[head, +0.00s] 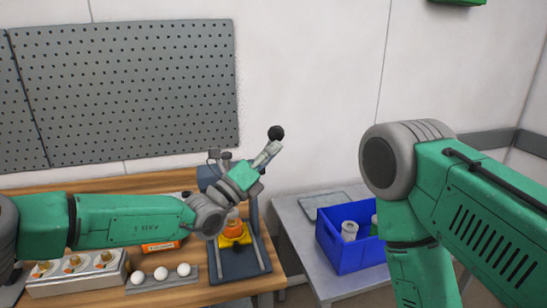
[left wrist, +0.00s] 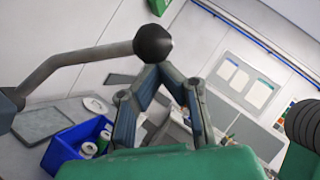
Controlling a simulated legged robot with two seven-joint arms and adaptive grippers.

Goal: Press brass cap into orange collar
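An orange collar (head: 234,225) sits on a yellow holder (head: 236,238) in a dark press (head: 240,265) on the wooden bench. My left wrist hides part of the press, and I cannot make out a brass cap on the collar. The press lever ends in a black ball knob (head: 276,132), which also shows in the left wrist view (left wrist: 153,45) on its grey rod. My left gripper (head: 270,148) is at the knob, its fingertips together against or just short of it. They do not appear to wrap around it. My right gripper is out of view.
A white block with brass-coloured round parts (head: 75,267) and a grey strip with white balls (head: 162,279) stand left of the press. A blue bin (head: 355,250) holding white cylinders is on the grey table at right. A pegboard hangs behind.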

